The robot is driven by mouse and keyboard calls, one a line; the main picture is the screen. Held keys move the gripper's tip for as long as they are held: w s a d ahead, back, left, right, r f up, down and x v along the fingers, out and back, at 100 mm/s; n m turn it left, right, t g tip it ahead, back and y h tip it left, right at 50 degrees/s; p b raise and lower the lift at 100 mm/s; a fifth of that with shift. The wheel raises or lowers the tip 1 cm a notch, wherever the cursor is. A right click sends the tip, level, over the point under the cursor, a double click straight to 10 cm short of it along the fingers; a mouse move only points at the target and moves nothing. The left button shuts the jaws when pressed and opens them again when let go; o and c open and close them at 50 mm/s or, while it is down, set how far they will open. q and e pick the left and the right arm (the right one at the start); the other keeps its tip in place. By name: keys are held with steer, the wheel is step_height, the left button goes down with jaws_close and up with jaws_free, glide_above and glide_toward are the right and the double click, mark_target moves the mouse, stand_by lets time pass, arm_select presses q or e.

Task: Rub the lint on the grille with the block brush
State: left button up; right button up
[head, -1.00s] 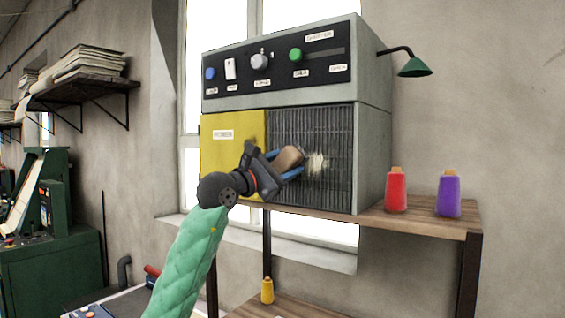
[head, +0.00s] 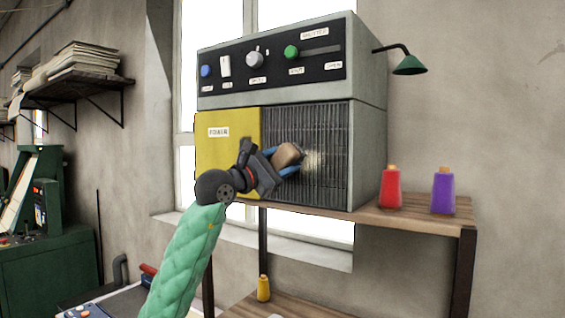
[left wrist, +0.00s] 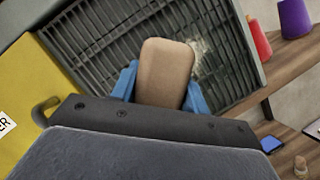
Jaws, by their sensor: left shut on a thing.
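The grille (head: 335,170) is a dark slatted panel on the front of a grey machine, right of a yellow panel. It also shows in the left wrist view (left wrist: 95,50). A pale patch of lint (head: 314,161) clings to its middle; part of it shows beside the brush in the left wrist view (left wrist: 200,55). My left gripper (head: 287,163) is shut on the tan block brush (head: 287,154), its blue fingers on both sides of it. The brush (left wrist: 165,72) is just left of the lint in the head view. I cannot tell whether it touches the grille. My right gripper is not in view.
The machine (head: 370,150) stands on a wooden shelf with a red spool (head: 391,188) and a purple spool (head: 443,192) to its right. A yellow spool (head: 263,289) stands on a lower shelf. A green lamp (head: 409,65) juts from the machine's right side.

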arm_select(q)
steer(key=shift+w+d, duration=0.15)
steer(key=shift+w, duration=0.05)
steer(key=shift+w+d, duration=0.2)
steer(key=shift+w, duration=0.1)
